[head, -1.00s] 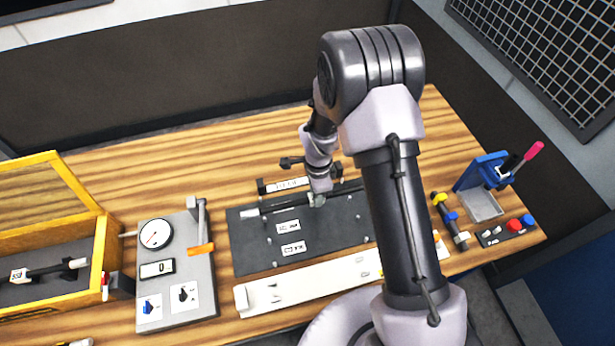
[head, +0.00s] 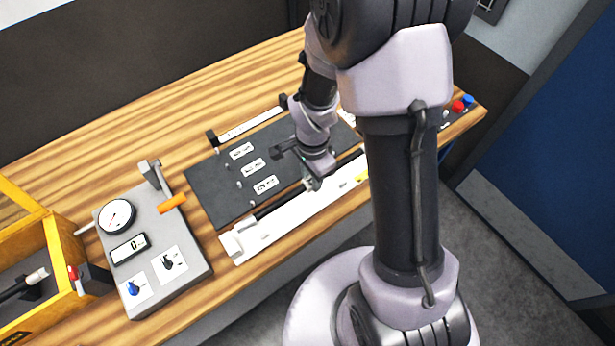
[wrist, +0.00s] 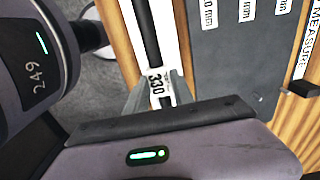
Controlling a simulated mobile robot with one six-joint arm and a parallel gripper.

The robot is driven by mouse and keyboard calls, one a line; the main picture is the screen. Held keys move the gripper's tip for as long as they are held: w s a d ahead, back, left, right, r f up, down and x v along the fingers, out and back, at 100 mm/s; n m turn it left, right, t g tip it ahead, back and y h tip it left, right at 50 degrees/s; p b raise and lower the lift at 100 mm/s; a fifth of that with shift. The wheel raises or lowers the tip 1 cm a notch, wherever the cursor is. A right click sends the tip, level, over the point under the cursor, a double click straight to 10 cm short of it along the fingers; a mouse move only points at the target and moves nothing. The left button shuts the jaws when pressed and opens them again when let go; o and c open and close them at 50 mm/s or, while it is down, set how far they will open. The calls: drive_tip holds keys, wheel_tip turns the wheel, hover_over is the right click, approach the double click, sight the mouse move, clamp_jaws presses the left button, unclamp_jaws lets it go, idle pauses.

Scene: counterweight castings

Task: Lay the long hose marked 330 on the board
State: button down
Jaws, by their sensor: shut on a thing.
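In the wrist view the hose (wrist: 146,28) carries a white tag reading 330 (wrist: 155,86), right by my fingers (wrist: 158,98). The hose runs lengthwise above or on the long white tray (head: 285,222), beside the dark board; whether it touches the tray I cannot tell. The dark board has several white labels and small pegs, and shows in the wrist view (wrist: 215,60). My arm hides part of the hose's right end.
A grey gauge unit (head: 190,262) with a dial and an orange-handled lever stands left of the board. A yellow-framed box (head: 62,265) holds another dark piece at far left. Red and blue buttons (head: 458,105) are at the right.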

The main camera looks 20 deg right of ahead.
drive_tip(key=shift+f+b, duration=2.9)
drive_tip(key=shift+b, duration=0.1)
drive_tip(key=shift+r, duration=0.1)
drive_tip(key=shift+b, duration=0.45)
drive_tip(key=shift+f+b, duration=0.7)
drive_tip(key=shift+b, duration=0.05)
drive_tip(key=c, duration=1)
unclamp_jaws()
wheel_tip(320, 180, up, 7)
drive_tip(key=p, duration=0.5)
drive_tip(key=shift+r, duration=0.1)
